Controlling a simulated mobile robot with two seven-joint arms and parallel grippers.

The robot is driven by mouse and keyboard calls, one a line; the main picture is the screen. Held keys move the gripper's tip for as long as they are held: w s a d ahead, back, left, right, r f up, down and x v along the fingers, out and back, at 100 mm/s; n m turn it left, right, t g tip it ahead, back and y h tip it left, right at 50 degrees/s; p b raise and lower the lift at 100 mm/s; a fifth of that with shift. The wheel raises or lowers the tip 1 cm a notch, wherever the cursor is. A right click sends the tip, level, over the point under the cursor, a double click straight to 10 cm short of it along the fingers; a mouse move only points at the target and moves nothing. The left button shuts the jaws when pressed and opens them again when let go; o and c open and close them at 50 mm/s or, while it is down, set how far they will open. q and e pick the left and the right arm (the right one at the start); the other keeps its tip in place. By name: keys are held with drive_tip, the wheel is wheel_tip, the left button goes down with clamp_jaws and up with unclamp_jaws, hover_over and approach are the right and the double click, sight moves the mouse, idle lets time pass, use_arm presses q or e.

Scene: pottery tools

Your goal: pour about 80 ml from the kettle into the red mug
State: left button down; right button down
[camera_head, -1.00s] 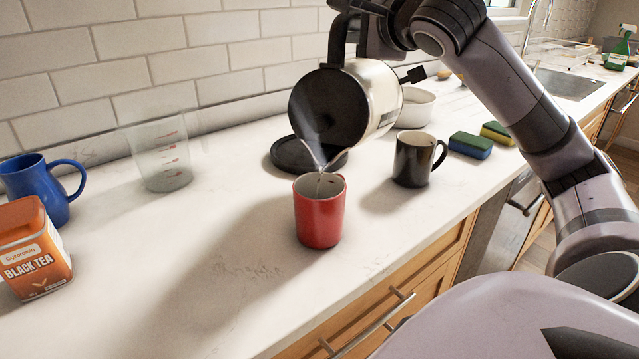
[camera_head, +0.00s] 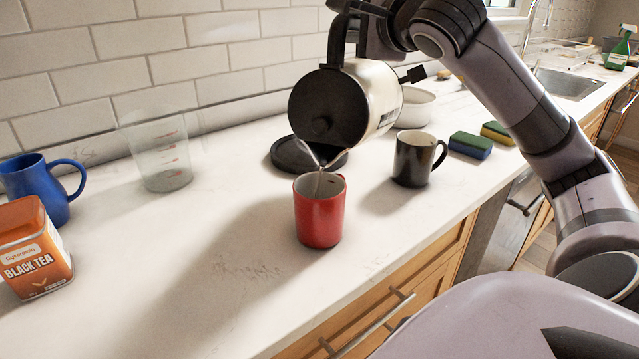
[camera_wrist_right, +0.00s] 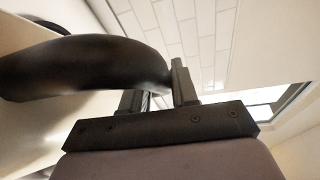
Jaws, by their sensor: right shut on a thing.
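The kettle (camera_head: 376,96), with a pale body and a black top, is tilted above the red mug (camera_head: 319,215). Its spout tip is just over the mug's opening, and a thin stream seems to run from it into the mug. The mug stands upright on the counter; its liquid level cannot be made out. My right gripper (camera_wrist_right: 158,88) is shut on the kettle's black handle (camera_wrist_right: 85,68) in the right wrist view. In the head view, the handle (camera_head: 338,42) is at the top, beside my right arm. My left gripper is not in view.
A black mug (camera_head: 412,160) stands right of the red mug, and a black round lid (camera_head: 290,156) lies behind it. A clear measuring cup (camera_head: 160,155), blue mug (camera_head: 35,185) and tea tin (camera_head: 33,250) are left. Sponges (camera_head: 470,146) and a white bowl (camera_head: 418,108) are right.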

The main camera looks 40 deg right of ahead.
drive_tip(key=shift+r, duration=0.25)
